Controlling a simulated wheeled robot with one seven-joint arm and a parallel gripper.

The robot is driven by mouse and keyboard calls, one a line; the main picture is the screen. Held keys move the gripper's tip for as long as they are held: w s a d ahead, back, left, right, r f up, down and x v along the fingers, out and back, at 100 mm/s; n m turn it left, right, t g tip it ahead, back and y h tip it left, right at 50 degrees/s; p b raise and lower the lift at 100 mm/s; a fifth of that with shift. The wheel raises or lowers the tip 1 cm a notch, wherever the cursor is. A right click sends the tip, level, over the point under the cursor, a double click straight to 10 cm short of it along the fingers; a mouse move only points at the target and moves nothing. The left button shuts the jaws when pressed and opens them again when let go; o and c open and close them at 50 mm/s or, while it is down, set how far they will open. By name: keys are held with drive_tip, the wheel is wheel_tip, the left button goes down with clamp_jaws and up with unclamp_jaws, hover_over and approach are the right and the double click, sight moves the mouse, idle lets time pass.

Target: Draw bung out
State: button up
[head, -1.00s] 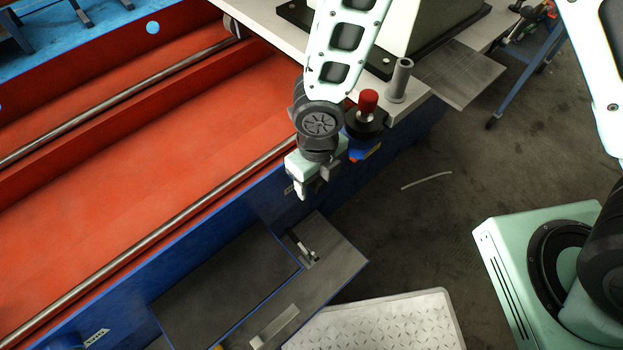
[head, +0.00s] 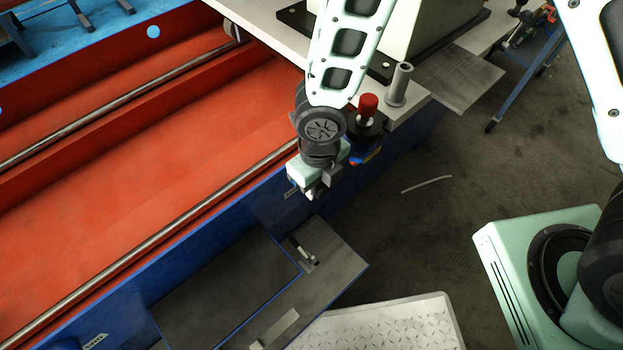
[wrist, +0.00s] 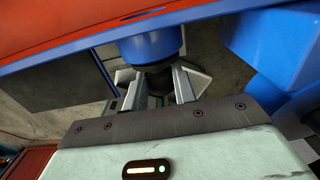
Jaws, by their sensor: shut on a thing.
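In the wrist view a short blue pipe end (wrist: 152,46) sticks out from the blue wall under the red edge. A dark, round bung (wrist: 158,78) sits at its mouth. My gripper (wrist: 158,86) is shut on the bung, one grey finger on each side. I cannot tell whether any of the bung stands clear of the pipe. In the head view my gripper (head: 318,190) is beside the blue side wall, below the wrist joint. The bung and the pipe end are hidden there.
A red-capped knob (head: 368,105) and an upright grey tube (head: 399,84) are close to the right of my wrist. A dark grey box top (head: 228,285) lies below my gripper, and a chequered plate (head: 385,325) is on the floor.

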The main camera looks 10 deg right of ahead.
drive_tip(key=s+d+b, duration=0.5)
drive_tip(key=s, duration=0.2)
drive_tip(key=shift+s, duration=0.2)
idle(0.8)
drive_tip(key=shift+s, duration=0.15)
